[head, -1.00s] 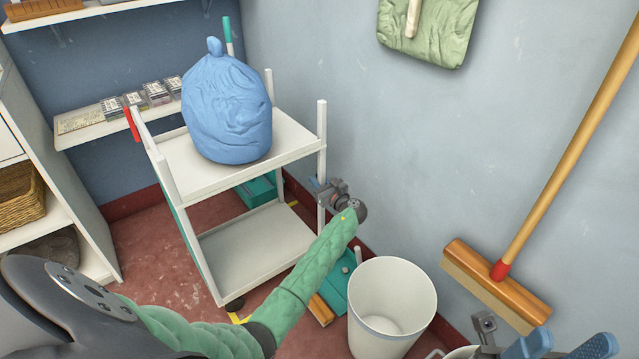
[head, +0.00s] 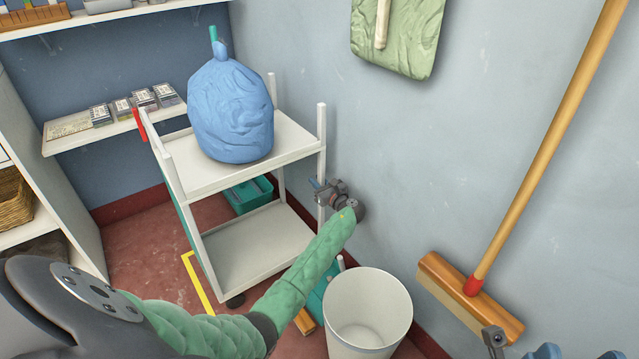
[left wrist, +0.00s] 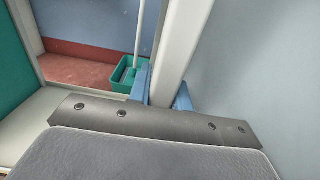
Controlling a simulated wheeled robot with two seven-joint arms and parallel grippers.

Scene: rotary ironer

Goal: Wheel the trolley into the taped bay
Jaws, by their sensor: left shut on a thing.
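The white trolley (head: 255,245) stands upright by the right wall, with a tied blue bag (head: 232,112) on its top shelf. Yellow floor tape (head: 197,283) shows along its left side; the rest of the bay outline is hidden. My left gripper (head: 322,194) is shut on the trolley's near right corner post, below the top shelf. That post (left wrist: 182,45) passes between its blue fingers (left wrist: 163,88) in the left wrist view. My right gripper (head: 578,352) shows only its blue fingertips at the bottom edge, apart and empty.
A white bin (head: 368,310) stands near the trolley's right side, with a teal object partly behind it. A broom (head: 470,290) leans on the right wall. A teal tub (head: 249,195) is behind the trolley. Shelves line the left and back. Red floor is clear left of the trolley.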

